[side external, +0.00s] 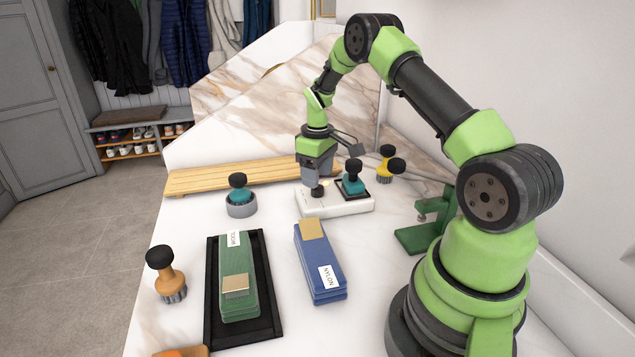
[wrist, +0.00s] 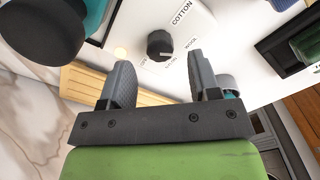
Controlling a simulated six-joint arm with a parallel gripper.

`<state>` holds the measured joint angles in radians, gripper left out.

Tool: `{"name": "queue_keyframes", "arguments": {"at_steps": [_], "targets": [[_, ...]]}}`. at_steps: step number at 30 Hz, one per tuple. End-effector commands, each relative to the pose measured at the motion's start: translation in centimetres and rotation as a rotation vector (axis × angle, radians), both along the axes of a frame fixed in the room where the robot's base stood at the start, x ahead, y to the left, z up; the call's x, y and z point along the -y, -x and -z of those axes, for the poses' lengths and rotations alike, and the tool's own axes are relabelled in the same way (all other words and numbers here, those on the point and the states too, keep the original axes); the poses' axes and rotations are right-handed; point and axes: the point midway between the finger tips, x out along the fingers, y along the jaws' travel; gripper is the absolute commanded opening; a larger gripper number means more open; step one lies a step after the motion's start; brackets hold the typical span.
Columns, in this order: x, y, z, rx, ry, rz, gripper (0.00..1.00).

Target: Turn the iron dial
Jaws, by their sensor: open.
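The iron dial (wrist: 160,45) is a round black knob on a white base (wrist: 215,50), with printed labels around it, among them COTTON, WOOL and OFF. I cannot tell for sure which label its mark points to. In the side view the dial (side external: 317,189) is at the left of the white base (side external: 335,208). My gripper (side external: 318,176) is pointed down just above it. In the wrist view my gripper (wrist: 162,70) has its fingers apart, and the dial shows beyond the gap between them. A teal iron (side external: 353,184) with a black knob sits on the base's dark pad.
A blue stack (side external: 318,262) labelled NYLON and a green stack (side external: 240,270) labelled WOOL lie in front, the green one in a black tray (side external: 267,312). A teal-handled tool (side external: 239,188), an orange brush (side external: 168,278), a yellow brush (side external: 386,165), a wooden rack (side external: 220,178) and a green stand (side external: 420,238) surround the base.

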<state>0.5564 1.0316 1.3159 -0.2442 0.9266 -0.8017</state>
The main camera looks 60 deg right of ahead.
Motion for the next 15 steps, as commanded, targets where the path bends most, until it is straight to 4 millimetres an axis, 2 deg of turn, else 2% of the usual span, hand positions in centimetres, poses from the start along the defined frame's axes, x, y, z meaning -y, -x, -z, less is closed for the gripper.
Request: {"name": "queue_keyframes", "arguments": {"at_steps": [3,7,10,15], "targets": [[0.1,-0.1,-2.6,0.005,0.003,0.001,0.56],[0.0,-0.1,-4.9,0.004,0.003,0.0,0.56],[0.0,-0.1,-6.1,0.003,0.002,0.0,0.56],[0.0,0.0,-6.9,0.001,0.001,0.0,0.56]]}}
